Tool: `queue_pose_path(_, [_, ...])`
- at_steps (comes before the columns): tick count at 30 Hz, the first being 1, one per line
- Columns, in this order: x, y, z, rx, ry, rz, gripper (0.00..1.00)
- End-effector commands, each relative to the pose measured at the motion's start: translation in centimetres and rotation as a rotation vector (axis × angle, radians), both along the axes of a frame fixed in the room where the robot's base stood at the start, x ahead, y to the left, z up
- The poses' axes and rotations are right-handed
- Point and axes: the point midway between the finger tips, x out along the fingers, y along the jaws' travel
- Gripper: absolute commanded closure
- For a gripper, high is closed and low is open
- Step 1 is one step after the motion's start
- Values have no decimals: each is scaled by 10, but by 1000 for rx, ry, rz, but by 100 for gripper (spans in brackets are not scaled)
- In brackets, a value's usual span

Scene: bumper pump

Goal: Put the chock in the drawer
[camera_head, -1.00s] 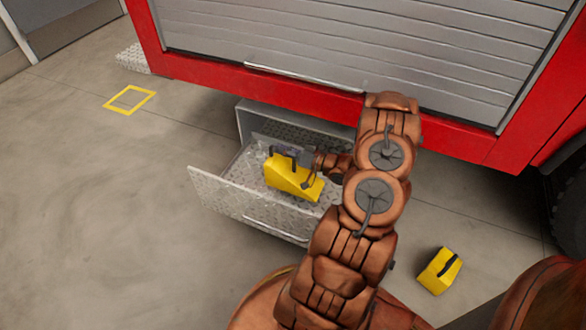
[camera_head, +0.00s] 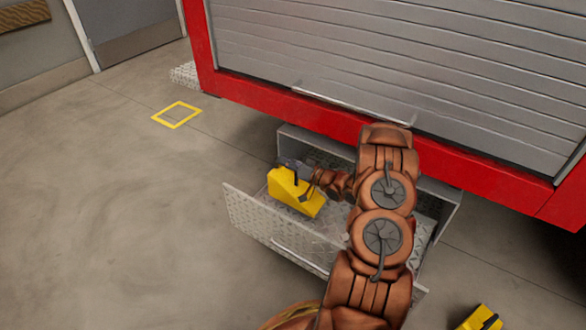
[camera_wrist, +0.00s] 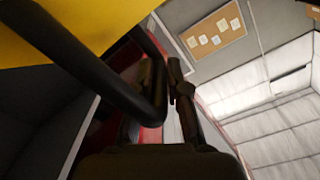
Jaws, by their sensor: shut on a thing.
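A yellow wedge-shaped chock (camera_head: 293,191) with a black handle is at the open drawer, over its left part. My gripper (camera_head: 293,167) is shut on the chock's handle. In the wrist view the black handle (camera_wrist: 90,70) runs between the fingers (camera_wrist: 160,95), with the chock's yellow side (camera_wrist: 80,25) at the upper left. The drawer (camera_head: 258,217) is pulled out under the red truck body, with a metal tread-plate front and floor. Whether the chock's underside touches the drawer floor cannot be told. My arm hides the drawer's middle right.
A second yellow chock (camera_head: 483,318) is on the floor at the lower right, cut by the frame edge. A yellow floor square (camera_head: 177,114) is marked at the left. The red truck sill (camera_head: 290,104) overhangs the drawer. The floor at left is clear.

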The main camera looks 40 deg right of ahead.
Motion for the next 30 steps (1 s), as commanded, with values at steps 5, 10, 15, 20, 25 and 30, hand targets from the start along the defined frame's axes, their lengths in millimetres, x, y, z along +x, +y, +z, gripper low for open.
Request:
queue_pose_path(5, [4, 0, -1, -2, -4, 0, 100])
queue_pose_path(10, [4, 0, -18, -1, -4, -1, 100])
queue_pose_path(15, [4, 0, -34, 0, -2, 0, 100])
queue_pose_path(20, [3, 0, -34, -1, -3, 0, 100])
queue_pose_path(25, [4, 0, -34, -1, -3, 0, 100])
queue_pose_path(30, [3, 0, -35, -1, -2, 0, 71])
